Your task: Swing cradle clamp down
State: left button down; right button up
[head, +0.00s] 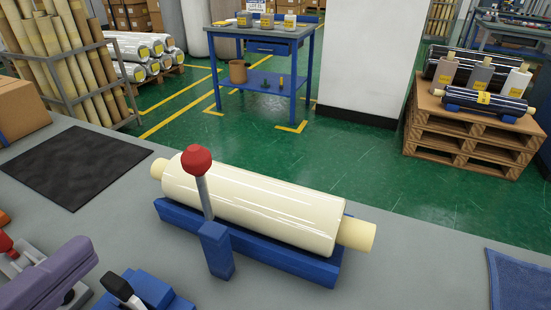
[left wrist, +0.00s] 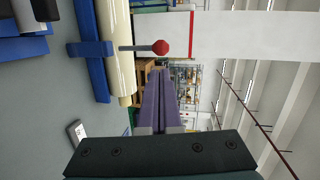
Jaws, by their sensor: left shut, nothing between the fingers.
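A cream wrapped roll (head: 255,203) lies in a blue cradle (head: 265,252) on the grey bench. The cradle clamp is a grey lever with a red knob (head: 196,160), on a blue post (head: 216,250) at the cradle's near side. The lever stands nearly upright, leaning slightly left, with the knob above the roll. In the left wrist view, turned sideways, the red knob (left wrist: 160,47) and roll (left wrist: 121,50) show beyond my fingers. My left gripper (head: 82,250) has purple fingers, shut and empty, at the lower left, apart from the clamp. My right gripper is out of view.
A black mat (head: 77,165) lies left of the cradle and a blue cloth (head: 518,280) at the right edge. A blue fixture with a black handle (head: 122,290) stands close to my left gripper.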

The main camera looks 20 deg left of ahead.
pick_arm(q)
jog(key=shift+s+d+f+m, duration=0.25)
jog(key=shift+d+m, duration=0.15)
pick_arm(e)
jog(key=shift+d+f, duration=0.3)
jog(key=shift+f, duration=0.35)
pick_arm(q)
jog(key=b, duration=0.2)
send_near(189, 167)
jog(key=x, duration=0.7)
jog(key=shift+s+f, duration=0.1)
jog(key=shift+f, duration=0.05)
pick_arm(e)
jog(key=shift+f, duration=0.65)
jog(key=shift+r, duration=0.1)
